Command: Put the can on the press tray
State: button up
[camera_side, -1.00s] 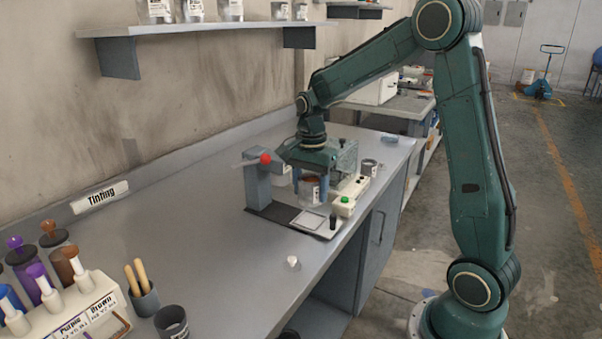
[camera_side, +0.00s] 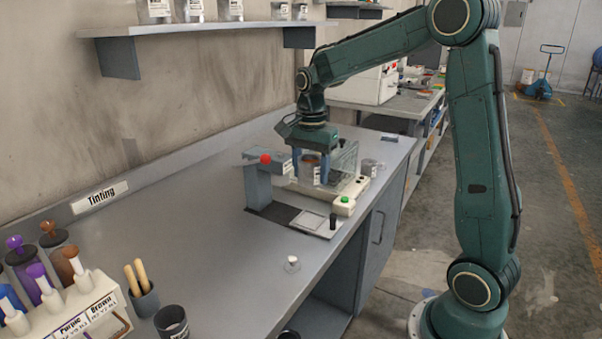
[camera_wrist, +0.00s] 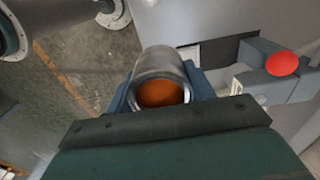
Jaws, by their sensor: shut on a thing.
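The can is upright in the side view, held up by the press. The press (camera_side: 258,186) is a grey column with a red ball on its lever. The pale square press tray (camera_side: 311,220) lies on the dark base, in front of and below the can. The red ball (camera_wrist: 282,63) shows at right in the wrist view.
Behind my gripper stand a clear box (camera_side: 345,157) and a small grey pot (camera_side: 369,168). A cream unit with a green button (camera_side: 345,203) lies right of the tray. A small white item (camera_side: 292,262) stands nearer. The middle bench left of the press is clear.

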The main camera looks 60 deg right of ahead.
jog(key=r, duration=0.2)
send_over(310, 220)
jog(key=shift+f, duration=0.25)
jog(key=shift+a+f, duration=0.1)
jog(key=shift+f, duration=0.05)
notch_tip(310, 220, down, 20)
jog(key=shift+r, duration=0.15)
dwell(1.1)
jog(key=o, duration=1.1)
jog(key=shift+c, duration=0.2)
